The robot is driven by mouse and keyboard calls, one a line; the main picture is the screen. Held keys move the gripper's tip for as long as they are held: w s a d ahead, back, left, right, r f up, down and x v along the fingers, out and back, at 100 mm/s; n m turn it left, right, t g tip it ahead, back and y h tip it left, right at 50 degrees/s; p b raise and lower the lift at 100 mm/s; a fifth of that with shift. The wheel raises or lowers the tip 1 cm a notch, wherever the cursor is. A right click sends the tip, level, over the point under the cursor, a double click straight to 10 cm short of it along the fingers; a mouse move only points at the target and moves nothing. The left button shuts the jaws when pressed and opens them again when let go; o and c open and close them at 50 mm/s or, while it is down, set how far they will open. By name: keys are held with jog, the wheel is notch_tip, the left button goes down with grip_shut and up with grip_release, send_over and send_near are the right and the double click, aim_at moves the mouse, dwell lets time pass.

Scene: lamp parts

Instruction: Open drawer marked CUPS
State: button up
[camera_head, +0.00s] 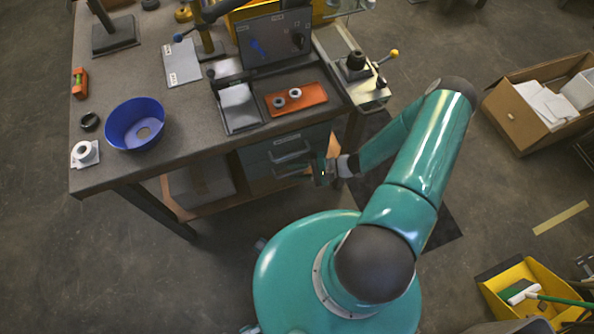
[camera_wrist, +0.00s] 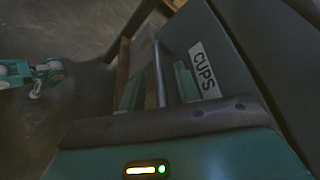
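The drawer front marked CUPS (camera_wrist: 232,52) shows its white label (camera_wrist: 203,70) in the wrist view, where the picture is turned sideways. Its bar handle (camera_wrist: 160,75) stands between the two teal fingers of my gripper (camera_wrist: 157,88), with visible gaps, so the gripper looks open around the bar. Contact cannot be told. In the head view my gripper (camera_head: 322,172) is at the right side of the drawer unit (camera_head: 315,137) under the bench, near the lower handle (camera_head: 290,171). The upper handle (camera_head: 291,153) is above it. Labels are too small to read there. The drawers look shut.
The bench (camera_head: 180,110) overhangs the drawers and carries a blue bowl (camera_head: 135,124), an orange tray (camera_head: 312,94) and several other parts. A cardboard box (camera_head: 515,115) and a yellow bin (camera_head: 520,275) stand on the floor at right. Open floor lies left of my body.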

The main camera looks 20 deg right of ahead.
grip_shut()
jog(key=shift+s, duration=0.1)
jog(key=s, duration=1.6)
jog(key=shift+s, duration=0.25)
grip_release()
jog(key=shift+d, duration=0.15)
